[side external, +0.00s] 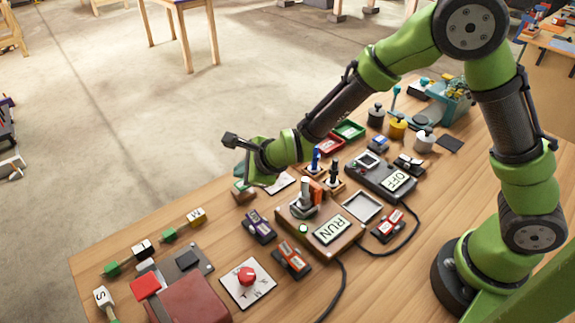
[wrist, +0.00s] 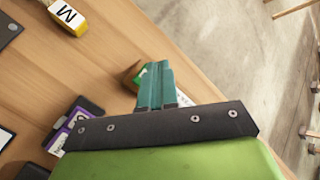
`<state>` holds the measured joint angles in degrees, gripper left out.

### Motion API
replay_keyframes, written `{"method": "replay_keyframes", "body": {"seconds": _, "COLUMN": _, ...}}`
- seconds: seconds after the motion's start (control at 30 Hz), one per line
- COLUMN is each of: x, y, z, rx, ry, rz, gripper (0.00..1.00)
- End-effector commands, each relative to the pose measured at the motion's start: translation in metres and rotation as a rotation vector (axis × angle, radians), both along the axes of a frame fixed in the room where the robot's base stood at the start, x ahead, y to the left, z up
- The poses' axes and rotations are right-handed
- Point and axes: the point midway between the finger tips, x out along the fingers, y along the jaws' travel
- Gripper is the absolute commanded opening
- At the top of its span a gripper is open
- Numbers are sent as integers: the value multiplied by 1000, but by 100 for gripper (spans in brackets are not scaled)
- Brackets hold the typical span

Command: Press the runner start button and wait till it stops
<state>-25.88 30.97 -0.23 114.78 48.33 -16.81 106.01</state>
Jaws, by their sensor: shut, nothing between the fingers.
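My gripper (side external: 240,172) is left of both boxes, low over the table's far edge. Its teal fingers are together and empty in the wrist view (wrist: 156,72), beside a small brown block with a green face (wrist: 137,73). Neither sign shows in the wrist view.
A red knob on a white plate (side external: 262,294), purple and red label blocks (side external: 258,226), and a dark red box (side external: 190,301) lie at the front. Canisters (side external: 397,127) and trays crowd the back. Black cables run from both boxes.

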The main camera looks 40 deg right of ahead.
Motion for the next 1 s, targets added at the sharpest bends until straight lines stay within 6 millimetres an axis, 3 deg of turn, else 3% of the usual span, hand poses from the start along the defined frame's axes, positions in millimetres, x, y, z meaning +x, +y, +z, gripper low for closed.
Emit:
{"method": "replay_keyframes", "body": {"seconds": 0.43, "x": 0, "y": 2, "z": 43, "rx": 0, "ry": -4, "rz": 4, "gripper": 0}}
{"method": "replay_keyframes", "body": {"seconds": 1.0, "x": 0, "y": 0, "z": 47, "rx": 2, "ry": -2, "rz": 2, "gripper": 0}}
